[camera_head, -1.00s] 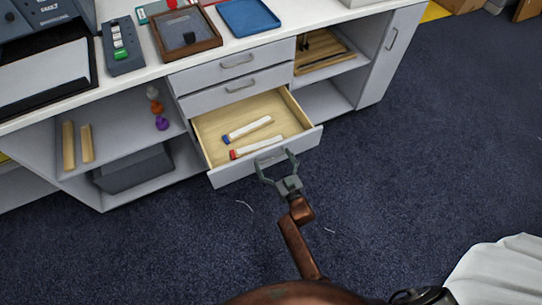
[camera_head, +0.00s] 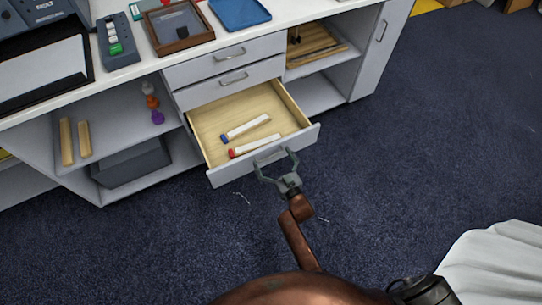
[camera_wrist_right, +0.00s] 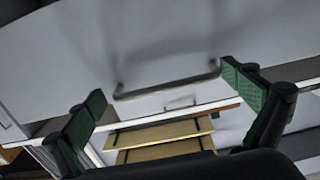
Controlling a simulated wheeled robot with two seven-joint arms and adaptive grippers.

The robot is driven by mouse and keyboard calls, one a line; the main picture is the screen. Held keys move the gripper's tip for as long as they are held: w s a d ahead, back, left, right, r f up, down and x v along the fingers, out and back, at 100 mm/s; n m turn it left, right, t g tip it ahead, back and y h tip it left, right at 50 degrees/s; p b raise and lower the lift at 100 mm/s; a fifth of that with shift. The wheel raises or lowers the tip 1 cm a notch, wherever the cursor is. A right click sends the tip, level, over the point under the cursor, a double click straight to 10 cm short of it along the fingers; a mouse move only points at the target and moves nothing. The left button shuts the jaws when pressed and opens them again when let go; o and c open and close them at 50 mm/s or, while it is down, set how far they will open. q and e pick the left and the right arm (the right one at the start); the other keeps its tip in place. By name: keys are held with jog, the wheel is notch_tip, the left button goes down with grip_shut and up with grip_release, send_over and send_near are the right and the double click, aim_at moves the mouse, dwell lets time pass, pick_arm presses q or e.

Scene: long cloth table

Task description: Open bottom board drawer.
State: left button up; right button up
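The bottom drawer (camera_head: 215,175) of the white cabinet's stack of three is pulled well out, its pale wooden inside showing. A blue-ended marker (camera_head: 246,128) and a red-ended marker (camera_head: 255,146) lie in it. My right gripper (camera_head: 275,160) is at the drawer's front face, its fingers spread on either side of the bar handle. The right wrist view shows the grey handle (camera_wrist_right: 168,84) between the two green-padded fingers (camera_wrist_right: 165,100), which are wide apart. Contact with the handle cannot be made out. My left gripper is not in view.
The two drawers above (camera_head: 225,55) are shut. Open shelves stand on both sides, with a grey bin (camera_head: 132,168) at lower left. A blue tray (camera_head: 240,13) and a brown-framed box (camera_head: 178,30) are on the top. The dark carpet (camera_head: 420,150) is clear at right.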

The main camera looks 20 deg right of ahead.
jog(key=shift+a, duration=0.1)
jog(key=shift+s, duration=0.2)
jog(key=s+d, duration=0.1)
jog(key=s, duration=1)
jog(key=shift+s+d, duration=0.15)
jog(key=shift+s, duration=0.15)
